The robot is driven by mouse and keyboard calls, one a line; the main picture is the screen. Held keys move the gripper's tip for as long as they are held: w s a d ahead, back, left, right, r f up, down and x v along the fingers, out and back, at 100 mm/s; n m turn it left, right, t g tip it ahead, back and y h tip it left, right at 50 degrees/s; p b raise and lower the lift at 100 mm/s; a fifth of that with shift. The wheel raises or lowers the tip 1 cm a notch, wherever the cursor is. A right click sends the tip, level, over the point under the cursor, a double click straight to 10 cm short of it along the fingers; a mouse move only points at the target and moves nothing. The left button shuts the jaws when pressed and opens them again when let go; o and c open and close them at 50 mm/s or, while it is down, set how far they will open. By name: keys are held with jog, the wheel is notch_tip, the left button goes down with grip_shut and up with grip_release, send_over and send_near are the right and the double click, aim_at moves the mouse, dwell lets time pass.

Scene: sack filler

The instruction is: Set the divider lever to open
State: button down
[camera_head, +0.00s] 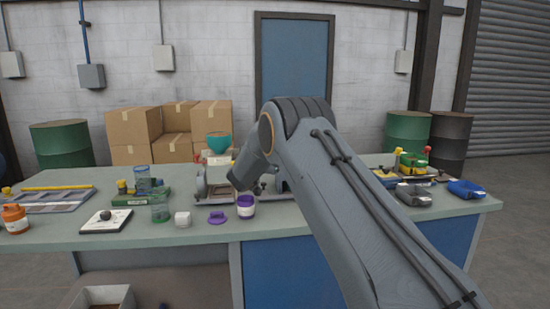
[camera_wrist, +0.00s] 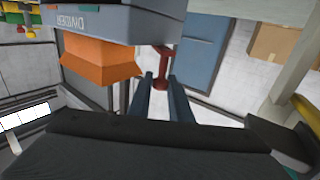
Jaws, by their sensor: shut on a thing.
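In the wrist view, the divider box (camera_wrist: 100,22) is a grey housing with upside-down "DIVIDER" lettering and a small green mark near one end. An orange spout (camera_wrist: 98,62) juts from it. The red divider lever (camera_wrist: 163,58) sticks out beside the box, between the tips of my gripper (camera_wrist: 160,78). My gripper is shut on the lever; the exact contact is small and partly hidden by the fingers. In the head view my arm covers the middle of the bench, and my gripper and the lever are hidden there.
The bench (camera_head: 180,238) carries a purple jar (camera_head: 246,207), a purple lid (camera_head: 217,218), a green cup (camera_head: 159,209) and an orange jar (camera_head: 14,219) left of my arm. A grey bin (camera_head: 413,195) and a blue bin (camera_head: 466,188) stand right. Cardboard boxes (camera_head: 132,127) stand behind.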

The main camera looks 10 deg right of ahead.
jog(key=shift+r, duration=0.15)
jog(key=c, duration=1.9)
grip_release()
jog(key=shift+d, duration=0.1)
notch_tip(320, 180, up, 10)
jog(key=shift+f+b, duration=0.1)
jog(key=shift+b, duration=0.55)
